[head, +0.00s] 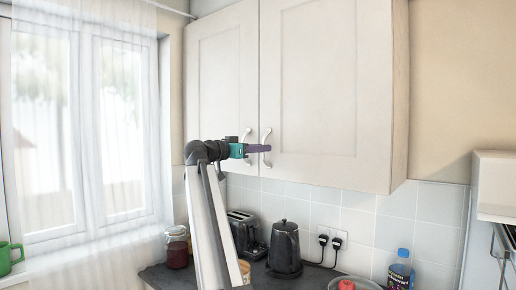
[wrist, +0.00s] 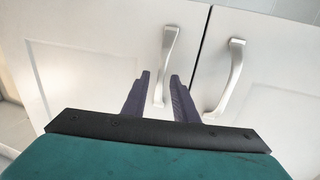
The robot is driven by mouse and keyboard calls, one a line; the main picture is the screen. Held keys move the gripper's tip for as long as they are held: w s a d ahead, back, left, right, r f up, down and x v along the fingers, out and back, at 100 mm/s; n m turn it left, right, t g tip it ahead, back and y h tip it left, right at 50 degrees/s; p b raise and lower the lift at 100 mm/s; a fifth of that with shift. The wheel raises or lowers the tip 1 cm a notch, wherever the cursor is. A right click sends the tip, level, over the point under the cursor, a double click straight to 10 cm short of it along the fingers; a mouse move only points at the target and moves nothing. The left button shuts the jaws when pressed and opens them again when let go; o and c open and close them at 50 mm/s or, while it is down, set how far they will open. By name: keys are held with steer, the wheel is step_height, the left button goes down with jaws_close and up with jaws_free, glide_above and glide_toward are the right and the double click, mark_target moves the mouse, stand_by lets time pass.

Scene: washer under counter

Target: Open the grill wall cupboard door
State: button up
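The white wall cupboard (head: 305,85) has two doors side by side, both shut. Each has a pale curved handle near the middle seam. In the head view my gripper (head: 266,148) is at the lower part of the right door's handle (head: 266,134); the left door's handle (head: 247,142) is just beside it. In the wrist view, which appears turned over, my gripper (wrist: 160,76) is open. One handle (wrist: 169,42) runs between its two dark fingers, with gaps showing on both sides. The other handle (wrist: 236,72) stands outside the fingers, to the right.
Below on the dark counter are a black kettle (head: 285,248), a toaster (head: 245,232), a red jar (head: 177,247) and a blue-capped bottle (head: 400,270). A curtained window (head: 85,120) is at left. A white unit (head: 495,185) is at right. Space before the doors looks clear.

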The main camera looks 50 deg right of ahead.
jaws_close()
stand_by(1.4)
